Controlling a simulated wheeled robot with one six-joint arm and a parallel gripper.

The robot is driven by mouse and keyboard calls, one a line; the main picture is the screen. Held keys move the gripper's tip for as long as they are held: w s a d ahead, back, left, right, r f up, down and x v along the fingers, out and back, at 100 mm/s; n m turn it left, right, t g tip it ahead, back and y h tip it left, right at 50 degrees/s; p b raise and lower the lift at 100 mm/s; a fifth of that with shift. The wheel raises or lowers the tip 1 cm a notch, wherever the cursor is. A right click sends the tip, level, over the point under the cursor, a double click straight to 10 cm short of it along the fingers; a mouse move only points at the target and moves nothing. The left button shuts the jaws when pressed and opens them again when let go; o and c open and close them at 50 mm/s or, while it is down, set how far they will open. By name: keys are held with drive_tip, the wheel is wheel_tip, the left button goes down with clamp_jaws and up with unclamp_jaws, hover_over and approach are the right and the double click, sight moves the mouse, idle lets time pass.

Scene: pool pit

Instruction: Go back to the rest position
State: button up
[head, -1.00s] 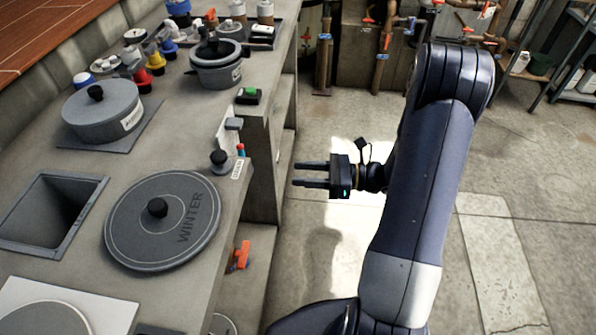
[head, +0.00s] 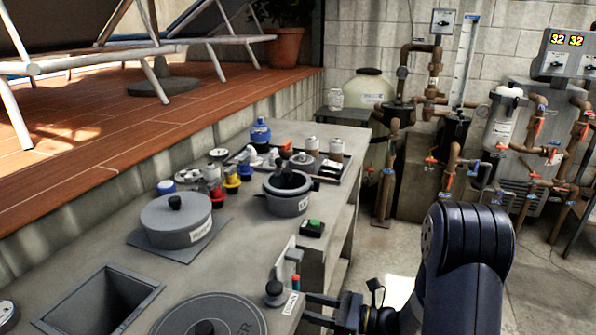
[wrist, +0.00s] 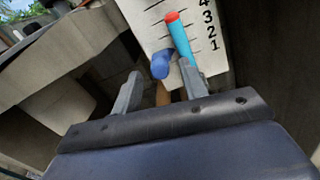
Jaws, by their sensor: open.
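My gripper (head: 318,309) is at the bottom of the head view, beside the right edge of the concrete counter (head: 240,262). Its two fingers point left and stand apart with nothing visible between them. In the wrist view my gripper (wrist: 162,88) shows two separated grey fingers. My dark blue arm fills the lower right of the head view.
The counter holds a lidded grey pot (head: 176,222), a smaller pot (head: 288,192), a green button box (head: 313,228), a square opening (head: 100,305) and a round lid marked WINTER (head: 215,318). Pipes and valves (head: 535,150) stand behind. Some floor (head: 548,270) is clear at right.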

drive_tip(key=shift+w+a+r+p, duration=0.1)
drive_tip(key=shift+a+r+p, duration=0.1)
drive_tip(key=shift+r+p, duration=0.45)
drive_tip(key=shift+a+r+p, duration=0.15)
drive_tip(key=shift+r+p, duration=0.2)
drive_tip(key=shift+r, duration=0.45)
